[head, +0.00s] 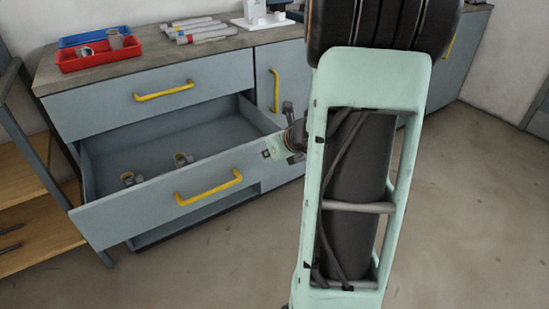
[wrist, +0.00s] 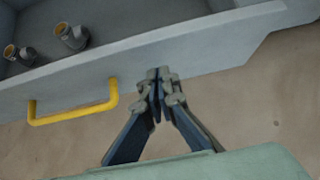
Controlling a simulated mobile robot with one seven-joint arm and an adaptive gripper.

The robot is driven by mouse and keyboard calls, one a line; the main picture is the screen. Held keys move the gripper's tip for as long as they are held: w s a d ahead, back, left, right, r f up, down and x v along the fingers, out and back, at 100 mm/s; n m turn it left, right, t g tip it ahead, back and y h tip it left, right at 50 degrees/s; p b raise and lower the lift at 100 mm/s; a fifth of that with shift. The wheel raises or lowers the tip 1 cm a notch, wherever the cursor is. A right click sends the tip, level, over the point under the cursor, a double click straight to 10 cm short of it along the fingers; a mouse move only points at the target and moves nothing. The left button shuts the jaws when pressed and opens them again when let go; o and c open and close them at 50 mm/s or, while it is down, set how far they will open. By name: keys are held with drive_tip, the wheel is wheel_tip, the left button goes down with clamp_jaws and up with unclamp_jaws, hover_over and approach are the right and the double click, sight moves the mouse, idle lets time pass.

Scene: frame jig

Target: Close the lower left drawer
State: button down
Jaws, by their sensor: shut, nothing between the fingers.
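The lower left drawer (head: 150,208) is pulled well out of the grey-blue cabinet, under a shut upper drawer (head: 110,106). Its yellow handle (head: 208,190) is on the front panel. Two pipe fittings (head: 182,159) lie inside. In the wrist view, the drawer front (wrist: 210,50) runs across the picture, with the yellow handle (wrist: 75,113) at left. My gripper (wrist: 159,73) is shut and empty, to the right of the handle, its tips overlapping the drawer front in the picture. I cannot tell whether they touch it. In the head view my arm partly hides the gripper.
A red bin (head: 98,54) and a blue bin (head: 92,37) stand on the countertop with several grey tubes (head: 195,32). A cabinet door with a yellow handle (head: 274,90) is right of the drawers. A shelf rack (head: 28,190) stands at left. The floor (head: 200,280) in front is clear.

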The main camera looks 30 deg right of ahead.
drive_tip(key=shift+w+r, duration=0.15)
drive_tip(key=shift+w, duration=1.1)
